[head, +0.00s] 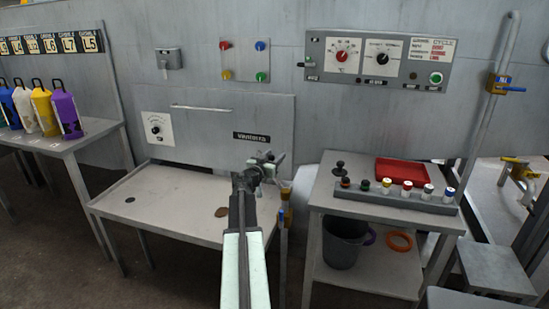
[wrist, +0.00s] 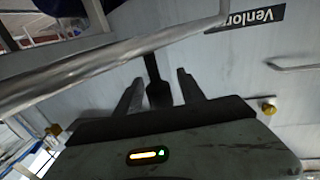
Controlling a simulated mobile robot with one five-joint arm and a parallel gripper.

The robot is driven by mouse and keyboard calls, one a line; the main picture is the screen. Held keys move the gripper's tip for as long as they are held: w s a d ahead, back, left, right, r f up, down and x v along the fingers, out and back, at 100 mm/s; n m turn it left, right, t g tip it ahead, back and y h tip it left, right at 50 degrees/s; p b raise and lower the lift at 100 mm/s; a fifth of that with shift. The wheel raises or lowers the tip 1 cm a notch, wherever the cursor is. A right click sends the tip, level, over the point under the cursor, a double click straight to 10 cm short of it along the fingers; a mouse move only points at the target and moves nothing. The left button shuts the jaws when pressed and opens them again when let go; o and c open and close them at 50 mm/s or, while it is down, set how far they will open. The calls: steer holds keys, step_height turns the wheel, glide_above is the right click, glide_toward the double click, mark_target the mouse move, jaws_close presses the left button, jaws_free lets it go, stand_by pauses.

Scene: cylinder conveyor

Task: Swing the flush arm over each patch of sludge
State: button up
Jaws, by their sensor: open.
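A brown patch of sludge (head: 221,212) lies on the grey tray table (head: 170,213), left of my arm. A dark round spot (head: 130,199) lies farther left on it; I cannot tell whether it is sludge or a drain. My gripper (head: 268,157) is raised above the table's right end, open. In the wrist view its two fingers (wrist: 159,76) stand apart with a dark rod-like part between them, not clearly held. A grey metal tube (wrist: 100,65), possibly the flush arm, crosses that view close to the fingers. A valve with blue and brass parts (head: 285,207) stands at the table's right edge.
A side bench (head: 385,212) at right carries a red tray (head: 402,171) and a row of coloured knobs. Below are a dark bucket (head: 345,242) and an orange ring (head: 399,241). Coloured bottles (head: 66,112) stand far left. A control panel (head: 378,60) is on the wall.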

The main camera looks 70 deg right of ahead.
steer(key=shift+d, duration=0.15)
jaws_close()
stand_by(1.3)
